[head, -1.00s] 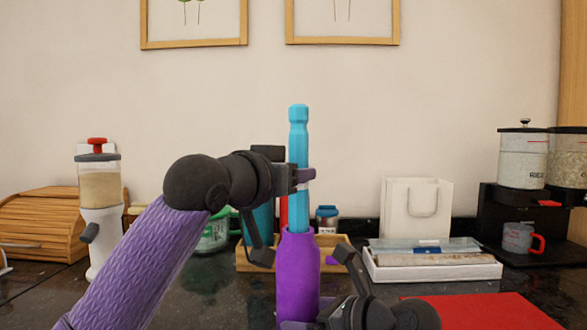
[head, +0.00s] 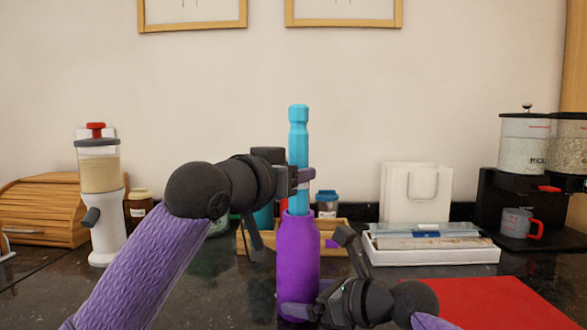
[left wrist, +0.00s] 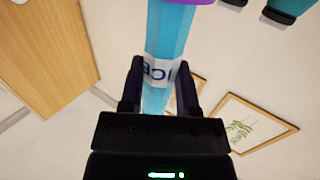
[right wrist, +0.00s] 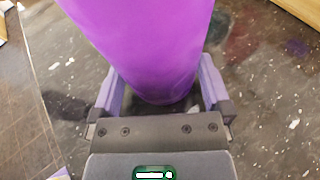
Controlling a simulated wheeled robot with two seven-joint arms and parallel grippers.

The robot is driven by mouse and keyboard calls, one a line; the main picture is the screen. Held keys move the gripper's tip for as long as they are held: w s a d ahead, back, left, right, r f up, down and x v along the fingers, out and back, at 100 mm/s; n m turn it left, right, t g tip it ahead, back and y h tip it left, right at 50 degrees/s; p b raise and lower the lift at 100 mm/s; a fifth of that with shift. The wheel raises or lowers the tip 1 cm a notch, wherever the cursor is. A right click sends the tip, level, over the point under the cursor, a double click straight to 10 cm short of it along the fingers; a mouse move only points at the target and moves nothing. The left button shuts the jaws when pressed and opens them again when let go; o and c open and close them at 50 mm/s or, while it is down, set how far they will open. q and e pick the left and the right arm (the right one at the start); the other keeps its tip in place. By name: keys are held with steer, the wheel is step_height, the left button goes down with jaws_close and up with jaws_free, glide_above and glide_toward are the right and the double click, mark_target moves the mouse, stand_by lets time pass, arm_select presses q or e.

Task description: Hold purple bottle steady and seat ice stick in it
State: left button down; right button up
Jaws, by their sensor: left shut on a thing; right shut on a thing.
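The purple bottle (head: 298,262) stands upright at the middle of the head view. My right gripper (head: 305,308) is shut around its lower body, which fills the right wrist view (right wrist: 150,45). The light blue ice stick (head: 298,142) is upright above the bottle, in line with it. Its lower end goes into the bottle's mouth; how deep is hidden. My left gripper (head: 302,177) is shut on the stick above the mouth. The left wrist view shows the stick (left wrist: 172,32) between the fingers, with a white label and the purple rim at the top edge.
A red mat (head: 480,302) lies at the front right. Behind are a white tray (head: 430,254) with boxes, a white paper bag (head: 412,192), a wooden tray (head: 335,243) and a white grinder (head: 104,225). A dark dispenser stand (head: 505,215) is at right.

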mark_target(293, 210)
arm_select(q)
steer(key=shift+f, duration=2.75)
steer(key=shift+c, duration=1.2)
jaws_free()
steer(key=v, duration=1.2)
steer(key=shift+r, duration=0.1)
arm_select(e)
steer(key=o, duration=0.5)
steer(key=shift+c, duration=0.2)
